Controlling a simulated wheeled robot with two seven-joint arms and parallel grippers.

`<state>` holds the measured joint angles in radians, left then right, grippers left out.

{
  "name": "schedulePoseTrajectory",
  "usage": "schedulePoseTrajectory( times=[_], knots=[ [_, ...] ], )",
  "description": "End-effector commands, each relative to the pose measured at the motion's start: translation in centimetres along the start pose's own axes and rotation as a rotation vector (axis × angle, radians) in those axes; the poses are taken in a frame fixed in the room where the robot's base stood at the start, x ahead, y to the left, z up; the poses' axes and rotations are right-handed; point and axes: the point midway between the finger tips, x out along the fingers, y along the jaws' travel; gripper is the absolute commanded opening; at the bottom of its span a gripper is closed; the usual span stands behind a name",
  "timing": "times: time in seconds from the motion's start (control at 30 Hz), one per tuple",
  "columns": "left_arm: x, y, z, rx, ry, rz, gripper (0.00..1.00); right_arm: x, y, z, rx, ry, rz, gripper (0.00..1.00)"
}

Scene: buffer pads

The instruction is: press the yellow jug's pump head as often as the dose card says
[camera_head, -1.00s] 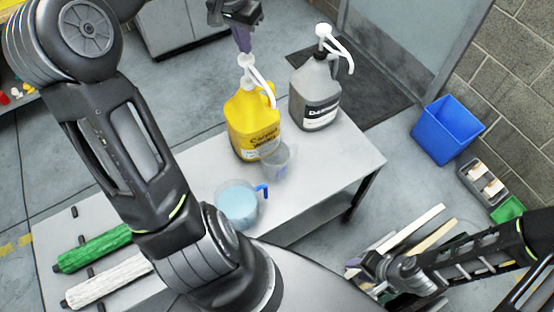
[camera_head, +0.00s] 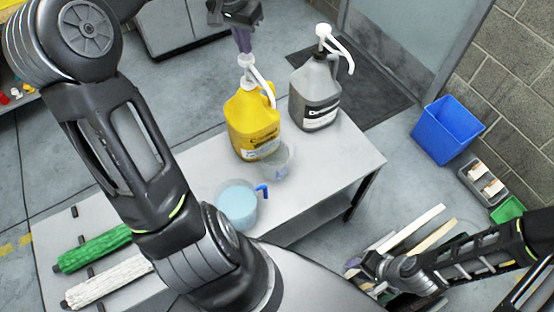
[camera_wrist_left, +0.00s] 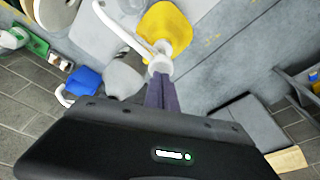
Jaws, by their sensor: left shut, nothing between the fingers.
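The yellow jug (camera_head: 252,125) stands upright on the grey table, with a white pump head (camera_head: 246,62) and a spout bent to the right. My left gripper (camera_head: 243,45) is shut and empty, its fingertips pointing down just above the pump head. In the left wrist view the closed fingers (camera_wrist_left: 161,85) meet the white pump head (camera_wrist_left: 160,62); I cannot tell whether they touch it. The yellow jug (camera_wrist_left: 165,28) shows beyond. My right gripper (camera_head: 365,268) is low at the right; its jaws are unclear. I cannot make out a dose card.
A grey jug (camera_head: 315,97) with a white pump stands right of the yellow one. A clear cup (camera_head: 277,162) is before the yellow jug, and a pitcher of blue liquid (camera_head: 237,205) is nearer. A blue bin (camera_head: 446,130) is on the floor. The table's right front is clear.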

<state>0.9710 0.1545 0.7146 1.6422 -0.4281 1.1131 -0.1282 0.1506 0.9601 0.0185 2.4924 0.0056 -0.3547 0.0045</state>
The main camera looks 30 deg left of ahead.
Motion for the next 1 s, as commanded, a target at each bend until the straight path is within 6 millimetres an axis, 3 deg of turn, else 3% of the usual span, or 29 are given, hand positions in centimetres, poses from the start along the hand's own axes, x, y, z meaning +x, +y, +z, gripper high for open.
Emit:
schedulePoseTrajectory(
  times=[0.37, 1.0],
  knots=[
    [0.3, 0.0, 0.1, 0.000, 0.000, 0.000, 0.00, 0.2, 0.1, 0.0, 0.000, 0.000, 0.000, 0.36],
    [3.2, 0.0, 0.7, 0.000, -0.002, 0.001, 0.00, 2.0, 0.6, -0.3, -0.005, 0.006, -0.007, 0.36]
  ],
)
